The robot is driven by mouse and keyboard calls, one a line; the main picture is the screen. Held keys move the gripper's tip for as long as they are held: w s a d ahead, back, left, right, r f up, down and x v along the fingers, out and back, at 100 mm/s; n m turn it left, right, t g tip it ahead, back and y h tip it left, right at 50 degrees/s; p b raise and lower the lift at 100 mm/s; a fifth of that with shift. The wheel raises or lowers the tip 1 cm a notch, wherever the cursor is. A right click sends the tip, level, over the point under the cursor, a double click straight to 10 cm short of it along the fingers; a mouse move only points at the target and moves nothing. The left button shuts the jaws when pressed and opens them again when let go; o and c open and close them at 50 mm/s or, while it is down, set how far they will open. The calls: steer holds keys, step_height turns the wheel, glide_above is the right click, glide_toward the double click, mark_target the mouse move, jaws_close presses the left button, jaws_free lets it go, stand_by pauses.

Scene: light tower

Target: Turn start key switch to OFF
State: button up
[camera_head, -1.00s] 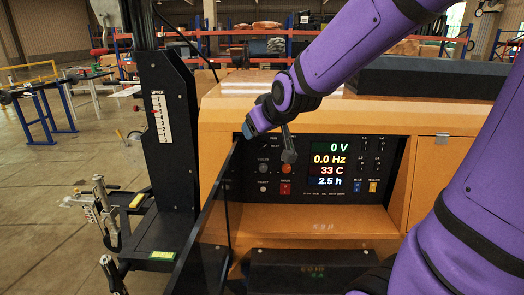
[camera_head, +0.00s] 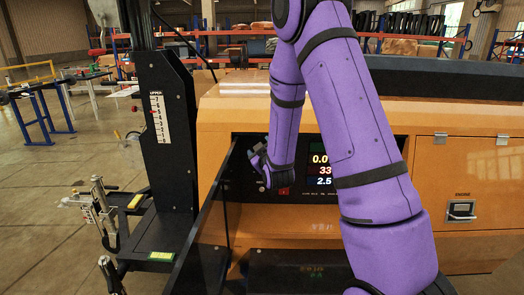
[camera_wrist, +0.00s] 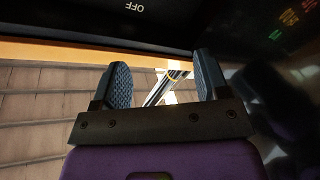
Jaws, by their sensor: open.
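The black control panel (camera_head: 312,183) is set into the orange housing, with lit readouts partly covered by my arm. My gripper (camera_head: 256,160) is at the panel's left part, beside the dark open door. In the wrist view my gripper (camera_wrist: 163,75) is open, its two ridged fingers apart with nothing held between them. A dark panel surface with an upside-down OFF label (camera_wrist: 135,6) lies beyond the fingertips at the top. I cannot make out the start key switch in either view; my arm and gripper hide much of the panel's left side.
The dark door panel (camera_head: 208,235) stands open close to the left of my gripper. A black mast (camera_head: 170,140) with a scale stands farther left. A red button (camera_head: 284,190) is low on the panel.

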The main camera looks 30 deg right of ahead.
step_height(320, 180, down, 7)
steer(key=s+d+n+t+h, duration=0.1)
steer(key=s+d+n+t, duration=0.1)
steer(key=x, duration=1)
steer(key=shift+w+d+t+h, duration=0.2)
steer(key=shift+d+t+h, duration=0.1)
steer(key=shift+t, duration=0.1)
steer(key=shift+r, duration=0.1)
steer(key=c, duration=0.9)
